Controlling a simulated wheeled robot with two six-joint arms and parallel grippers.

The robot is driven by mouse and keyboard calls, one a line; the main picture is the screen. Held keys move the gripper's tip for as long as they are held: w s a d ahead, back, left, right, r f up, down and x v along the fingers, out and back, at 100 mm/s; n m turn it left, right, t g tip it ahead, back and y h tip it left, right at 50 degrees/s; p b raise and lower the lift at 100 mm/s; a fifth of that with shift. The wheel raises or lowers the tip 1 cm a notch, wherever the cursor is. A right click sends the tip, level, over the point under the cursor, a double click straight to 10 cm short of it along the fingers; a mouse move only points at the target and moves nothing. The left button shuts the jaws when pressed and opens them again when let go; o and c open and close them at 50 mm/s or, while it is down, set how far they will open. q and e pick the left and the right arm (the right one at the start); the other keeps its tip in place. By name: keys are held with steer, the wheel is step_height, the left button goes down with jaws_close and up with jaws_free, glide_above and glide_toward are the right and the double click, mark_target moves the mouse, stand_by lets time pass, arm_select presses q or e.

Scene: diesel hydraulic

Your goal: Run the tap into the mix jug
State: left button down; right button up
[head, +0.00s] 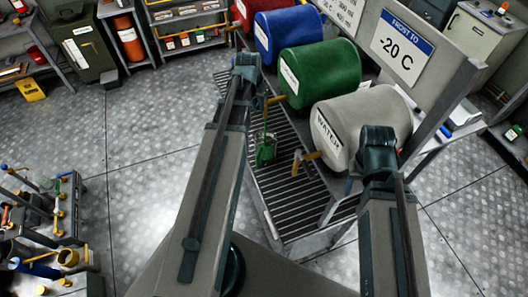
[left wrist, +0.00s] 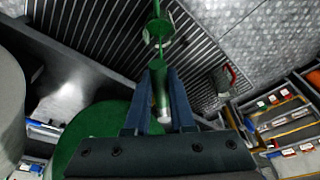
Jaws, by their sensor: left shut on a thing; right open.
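A small green jug (head: 266,150) hangs above the slatted grate, below and in line with my left gripper (head: 261,108). In the left wrist view my left gripper (left wrist: 158,105) is shut on a green upright piece that appears to be the jug's handle; a thin green stem runs from it to a round green part (left wrist: 158,30). The white drum marked WATER (head: 365,122) has a yellow-orange tap (head: 308,157) on its front, to the right of the jug and apart from it. My right gripper (head: 378,150) is in front of the white drum, its fingers mostly hidden.
Green (head: 320,75), blue (head: 285,35) and red drums stand in a row behind the white one. A sign reading -20 C (head: 402,45) stands behind them. The slatted grate (head: 285,200) runs below the taps. Open metal floor (head: 145,130) lies to the left.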

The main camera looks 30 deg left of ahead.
arm_select(q)
steer(key=shift+d, duration=0.1)
stand_by(0.3)
steer(key=d+n, duration=0.1)
steer(key=n, duration=0.2)
steer(key=w+d+n+y, duration=0.1)
steer(key=d+n, duration=0.1)
steer(key=n, duration=0.1)
steer(key=w+d+n+g+y, duration=0.1)
steer(key=n, duration=0.2)
steer(key=shift+w+d, duration=0.15)
steer(key=shift+d, duration=0.05)
steer(key=c, duration=0.7)
jaws_free()
steer(key=shift+r, duration=0.1)
steer(key=p+v, duration=0.7)
steer(key=shift+d+r, duration=0.1)
steer(key=shift+r, duration=0.05)
